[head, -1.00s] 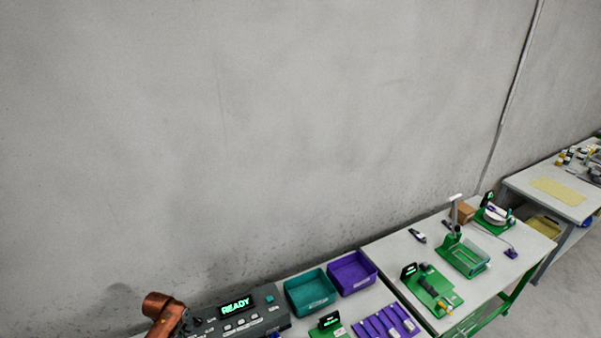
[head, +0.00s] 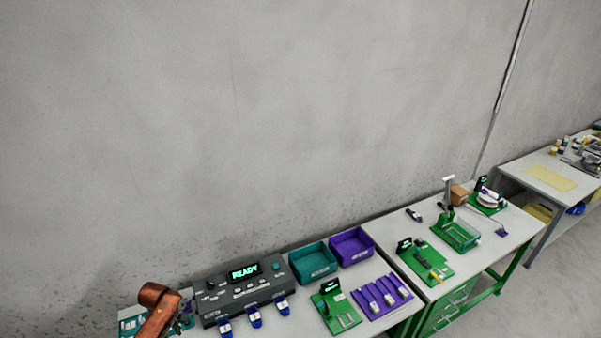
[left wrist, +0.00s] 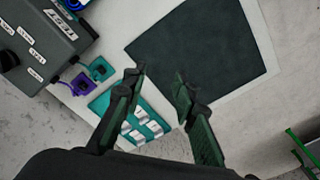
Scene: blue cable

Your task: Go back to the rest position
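In the left wrist view my left gripper (left wrist: 158,82) is open, its two fingers apart with nothing between them. It hangs above the bench, near a teal tray with pale parts (left wrist: 146,122) and a dark mat (left wrist: 205,45). In the head view only my orange arm link shows at the bottom left; the gripper itself is out of that view. A dark tester box (head: 240,287) reads READY, with several blue connectors (head: 255,318) along its front edge. Its corner (left wrist: 40,40) shows in the left wrist view, beside purple (left wrist: 82,84) and teal (left wrist: 102,68) connectors. My right gripper is in neither view.
A teal bin (head: 313,262) and a purple bin (head: 351,246) stand right of the box. A green fixture (head: 336,309) and a purple slotted tray (head: 382,297) lie in front. A second bench with green fixtures (head: 425,263) stands further right. A wall rises behind.

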